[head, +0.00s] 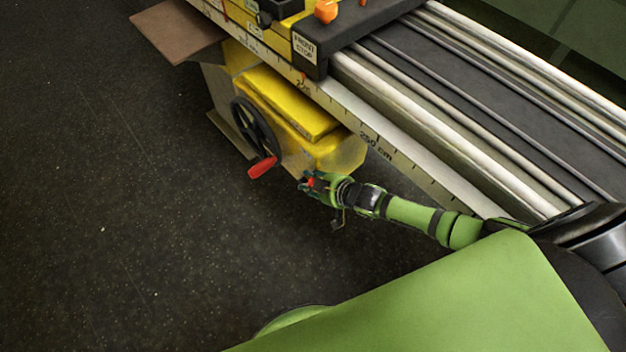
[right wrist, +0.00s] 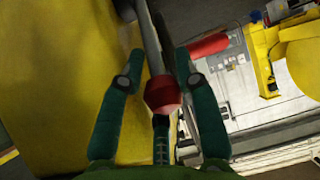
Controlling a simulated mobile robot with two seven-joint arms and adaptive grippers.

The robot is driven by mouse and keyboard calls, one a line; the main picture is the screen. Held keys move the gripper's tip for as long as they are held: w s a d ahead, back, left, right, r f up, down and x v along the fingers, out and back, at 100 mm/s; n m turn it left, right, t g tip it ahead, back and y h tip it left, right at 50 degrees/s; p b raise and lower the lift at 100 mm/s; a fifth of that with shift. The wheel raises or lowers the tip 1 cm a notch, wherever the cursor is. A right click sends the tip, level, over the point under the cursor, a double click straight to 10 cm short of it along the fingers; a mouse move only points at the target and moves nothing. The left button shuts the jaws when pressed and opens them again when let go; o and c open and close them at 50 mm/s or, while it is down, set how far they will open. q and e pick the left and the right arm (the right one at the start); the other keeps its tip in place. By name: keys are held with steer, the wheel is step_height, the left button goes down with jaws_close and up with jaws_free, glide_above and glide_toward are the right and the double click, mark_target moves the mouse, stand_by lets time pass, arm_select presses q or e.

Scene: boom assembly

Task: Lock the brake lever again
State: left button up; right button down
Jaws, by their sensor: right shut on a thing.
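The brake lever shows in the right wrist view as a grey bar (right wrist: 150,42) with a red knob (right wrist: 162,92) at its near end. My right gripper (right wrist: 159,62) has one green finger on each side of it and is shut on the lever. In the head view my right gripper (head: 311,182) is beside the yellow housing under the rail, with a bit of red showing between its fingers. The lever's pivot is hidden there, and I cannot tell its locked state. My left gripper is not in view.
A black handwheel (head: 254,128) with a red handle (head: 262,167) is on the yellow housing (head: 325,150), left of my right gripper. The long rail with a centimetre scale (head: 400,160) runs above my right arm. The dark floor (head: 120,200) at left is clear.

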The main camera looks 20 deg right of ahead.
steer(key=shift+s+a+f, duration=0.1)
steer(key=shift+s+f, duration=0.15)
steer(key=shift+f, duration=0.05)
steer(key=c, duration=1.2)
jaws_free()
steer(key=shift+o, duration=1)
steer(key=shift+w+r, duration=0.1)
steer(key=shift+w, duration=0.05)
steer(key=shift+r, duration=0.1)
steer(key=v, duration=0.8)
